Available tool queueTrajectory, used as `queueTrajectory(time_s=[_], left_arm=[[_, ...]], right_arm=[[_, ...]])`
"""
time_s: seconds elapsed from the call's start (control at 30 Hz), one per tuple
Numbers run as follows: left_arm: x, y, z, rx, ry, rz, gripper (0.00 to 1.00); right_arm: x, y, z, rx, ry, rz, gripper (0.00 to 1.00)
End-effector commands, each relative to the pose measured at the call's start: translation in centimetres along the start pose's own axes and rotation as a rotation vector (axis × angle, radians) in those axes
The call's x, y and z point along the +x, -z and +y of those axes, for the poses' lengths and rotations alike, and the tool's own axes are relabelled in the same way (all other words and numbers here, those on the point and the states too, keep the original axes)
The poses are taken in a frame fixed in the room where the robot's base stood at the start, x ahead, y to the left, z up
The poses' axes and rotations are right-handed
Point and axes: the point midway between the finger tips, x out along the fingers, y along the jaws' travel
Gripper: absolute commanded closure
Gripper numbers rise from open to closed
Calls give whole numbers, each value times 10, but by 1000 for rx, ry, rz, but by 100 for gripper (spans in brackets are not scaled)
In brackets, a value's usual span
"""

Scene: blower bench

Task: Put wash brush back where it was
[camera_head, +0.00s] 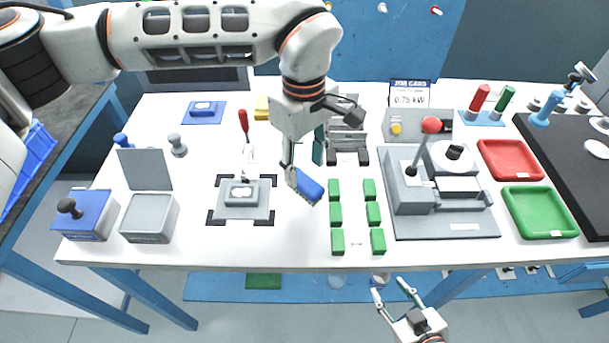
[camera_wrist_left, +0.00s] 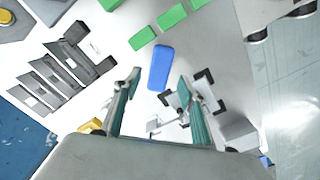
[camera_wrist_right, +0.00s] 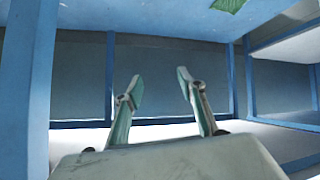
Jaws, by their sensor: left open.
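A blue block-shaped piece (camera_head: 308,187) with a dark lower edge, which looks like the wash brush, lies on the white bench in the middle. It also shows in the left wrist view (camera_wrist_left: 160,67), beyond and between the fingertips. My left gripper (camera_head: 303,160) is open just above and behind it; the fingers (camera_wrist_left: 160,82) hold nothing, and I cannot tell if they touch it. My right gripper (camera_head: 390,290) is open and empty, low in front of the bench edge; the right wrist view shows its parted fingers (camera_wrist_right: 160,82).
Several green blocks (camera_head: 335,213) stand right of the brush. A grey fixture (camera_head: 242,194) is on its left. A lever press (camera_head: 410,190), a red tray (camera_head: 511,160) and a green tray (camera_head: 540,212) are further right. A blue mat (camera_head: 190,119) lies back left.

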Motion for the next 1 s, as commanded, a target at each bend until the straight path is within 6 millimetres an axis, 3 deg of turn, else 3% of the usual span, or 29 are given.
queueTrajectory(time_s=[0.1,0.33,1.0], left_arm=[[-27,1,1,0,-5,4,58],[-58,1,0,-1,-2,2,58],[-68,0,0,0,-3,2,58]], right_arm=[[-2,2,-1,2,2,1,60],[-3,1,-2,6,5,-2,60],[-4,1,-3,5,6,-5,60]])
